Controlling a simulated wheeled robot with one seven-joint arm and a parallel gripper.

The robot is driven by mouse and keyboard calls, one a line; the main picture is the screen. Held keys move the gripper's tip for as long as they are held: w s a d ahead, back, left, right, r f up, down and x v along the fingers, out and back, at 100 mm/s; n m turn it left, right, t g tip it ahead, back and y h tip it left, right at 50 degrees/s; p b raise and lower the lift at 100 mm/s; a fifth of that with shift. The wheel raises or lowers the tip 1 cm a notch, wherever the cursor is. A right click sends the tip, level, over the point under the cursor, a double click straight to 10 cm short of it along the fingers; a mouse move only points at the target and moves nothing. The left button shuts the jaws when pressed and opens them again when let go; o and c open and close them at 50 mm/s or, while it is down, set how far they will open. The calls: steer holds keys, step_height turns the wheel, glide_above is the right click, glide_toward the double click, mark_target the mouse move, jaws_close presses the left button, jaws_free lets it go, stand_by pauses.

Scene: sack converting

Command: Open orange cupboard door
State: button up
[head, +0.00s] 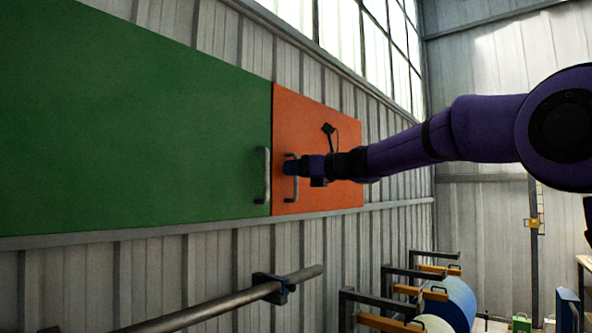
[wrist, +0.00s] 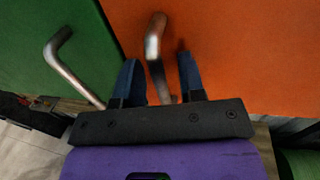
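The orange cupboard door (head: 300,118) is on the wall, right of a large green panel, and looks shut and flush with it. Its metal bar handle (head: 291,190) is near its left edge. My gripper (head: 290,167) is at this handle, with my arm reaching in from the right. In the wrist view, the two blue fingers of my gripper (wrist: 160,72) are apart, with the orange door's handle (wrist: 154,45) between them. A gap shows beside the handle, so the fingers do not look closed on it. The handle's lower end is partly hidden by my gripper.
The green panel (head: 130,120) has its own bar handle (head: 263,175) close to the left of my gripper. A metal rail (head: 215,303) sticks out below. Racks with rolls (head: 452,300) stand at the lower right. Open space lies before the right wall.

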steer(key=shift+c, duration=0.3)
jaws_close()
steer(key=shift+d, duration=0.1)
